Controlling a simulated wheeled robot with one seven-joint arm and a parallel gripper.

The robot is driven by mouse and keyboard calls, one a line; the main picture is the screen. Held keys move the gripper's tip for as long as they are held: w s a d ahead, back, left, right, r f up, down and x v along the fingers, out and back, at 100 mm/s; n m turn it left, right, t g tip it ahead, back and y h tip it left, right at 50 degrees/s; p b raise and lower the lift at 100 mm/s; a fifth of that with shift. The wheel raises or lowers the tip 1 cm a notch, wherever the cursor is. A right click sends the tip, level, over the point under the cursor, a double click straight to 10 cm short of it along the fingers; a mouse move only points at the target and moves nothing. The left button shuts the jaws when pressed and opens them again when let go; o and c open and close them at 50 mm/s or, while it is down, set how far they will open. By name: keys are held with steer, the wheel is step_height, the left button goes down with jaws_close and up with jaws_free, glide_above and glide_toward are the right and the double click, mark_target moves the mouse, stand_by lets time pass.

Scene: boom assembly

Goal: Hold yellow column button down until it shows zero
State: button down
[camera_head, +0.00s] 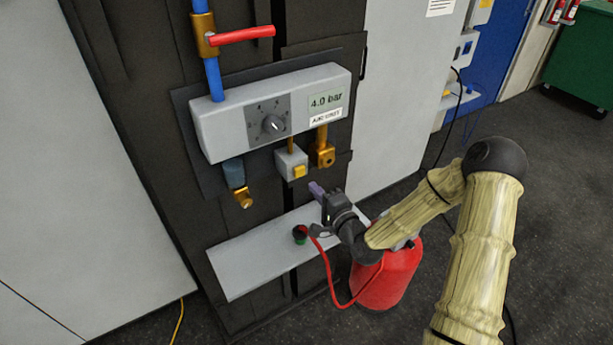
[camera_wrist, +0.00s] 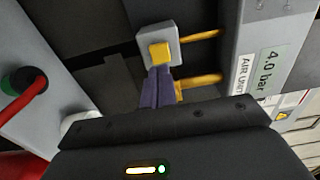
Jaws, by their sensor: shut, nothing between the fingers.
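The yellow button (camera_head: 299,171) sits on a small grey box (camera_head: 287,160) below the grey air unit (camera_head: 215,127). It also shows in the wrist view (camera_wrist: 160,53). The unit's display (camera_head: 327,101) reads 4.0 bar, and it shows in the wrist view too (camera_wrist: 274,73). My gripper (camera_head: 316,189) is shut and empty, below and a little right of the button in the head view. In the wrist view its purple fingertips (camera_wrist: 156,72) appear just under the button's lower edge. I cannot tell whether they touch it.
A dial (camera_head: 273,124) and brass fittings (camera_head: 325,152) surround the button. A red-handled valve (camera_head: 240,35) is above. Below is a grey shelf (camera_head: 237,271) with a green-and-black part (camera_head: 300,234) and red hose. A red tank (camera_head: 388,279) stands beneath my arm.

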mark_target(301, 173)
steer(key=shift+p+x, duration=0.9)
steer(key=shift+x, duration=1.7)
